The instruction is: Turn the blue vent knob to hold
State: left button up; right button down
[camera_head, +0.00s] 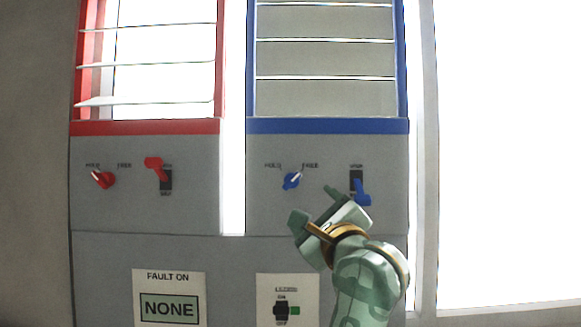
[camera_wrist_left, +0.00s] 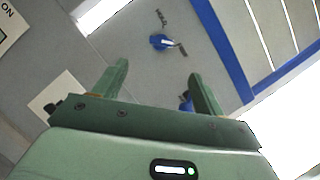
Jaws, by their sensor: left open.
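The blue vent knob (camera_head: 291,182) sits on the grey panel under the blue-framed louvre window. Its white pointer mark leans up and right, toward the FREE label (camera_head: 310,166); the HOLD label (camera_head: 273,166) is at its upper left. My left gripper (camera_head: 315,205) is open and empty, just below and right of the knob. In the left wrist view the blue knob (camera_wrist_left: 160,42) shows ahead of my spread left fingers (camera_wrist_left: 158,72), apart from them. My right gripper is in neither view.
A blue lever (camera_head: 362,194) points down right of the knob, close to my left gripper; my finger partly hides it in the wrist view. A red knob (camera_head: 103,180) and red lever (camera_head: 155,166) are on the left panel. Below are a NONE sign (camera_head: 168,309) and a switch plate (camera_head: 283,290).

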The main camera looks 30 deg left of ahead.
aim_at(292, 182)
pick_arm(q)
jog(key=p+x, duration=0.6)
jog(key=x, duration=0.9)
jog(key=shift+w+r, duration=0.1)
jog(key=shift+r, duration=0.15)
jog(key=shift+w+a+p, duration=0.4)
jog(key=shift+w+p, duration=0.05)
jog(key=c, duration=1)
